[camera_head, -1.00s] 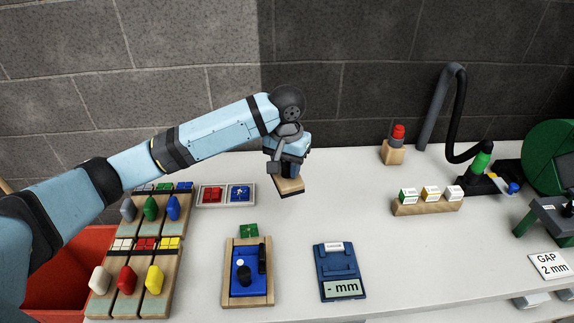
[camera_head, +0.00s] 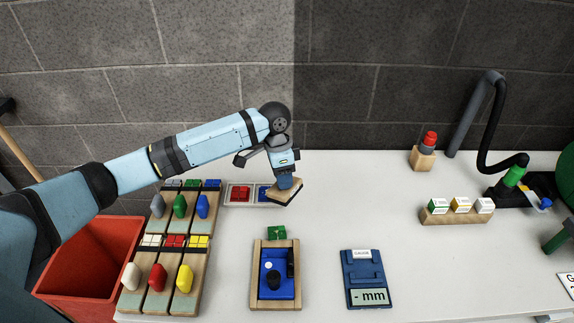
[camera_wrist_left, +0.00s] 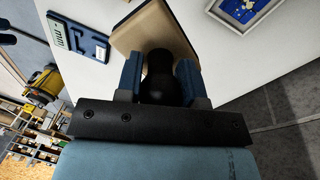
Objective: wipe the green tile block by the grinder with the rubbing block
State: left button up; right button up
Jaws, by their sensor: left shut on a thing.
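My left gripper (camera_head: 284,177) is shut on the rubbing block (camera_head: 287,194), a flat wooden block with a dark underside, tilted and held by its black knob. In the left wrist view the block's pale wooden face (camera_wrist_left: 158,30) and the black knob (camera_wrist_left: 160,75) show between the blue fingers. A small block with a green face (camera_head: 439,205) stands at the left end of a wooden rack, left of the grinder. A separate green tile (camera_head: 276,232) lies behind the blue-bedded wooden tray. The grinder's green wheel (camera_head: 566,173) is cut off at the right edge. My right gripper is not in view.
A wooden tray (camera_head: 258,302) and a blue gauge (camera_head: 363,275) lie at the front. Coloured knobs stand on boards (camera_head: 160,303) at left, beside a red bin (camera_head: 95,240). A red-topped lamp (camera_head: 428,143) and a black hose (camera_head: 484,140) stand at the back. The middle bench is clear.

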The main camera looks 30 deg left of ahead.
aim_at(276, 183)
pick_arm(q)
jog(key=f+m, duration=0.1)
jog(key=m, duration=0.1)
jog(key=a+f+m+g+p, duration=0.1)
jog(key=m, duration=0.1)
jog(key=shift+s+f+m+g, duration=0.15)
jog(key=shift+f+m+g, duration=0.05)
jog(key=shift+m+g, duration=0.1)
jog(key=shift+s+a+f+m+g, duration=0.1)
jog(key=shift+a+f+m+g, duration=0.2)
jog(key=shift+f+m, duration=0.45)
jog(key=shift+s+a+f+m, duration=0.1)
jog(key=shift+m, duration=0.45)
jog(key=shift+b+x, duration=0.5)
jog(key=shift+x, duration=0.25)
jog(key=b+x, duration=0.4)
jog(key=shift+a+f, duration=0.1)
jog(key=shift+s+f, duration=0.1)
jog(key=shift+f, duration=0.15)
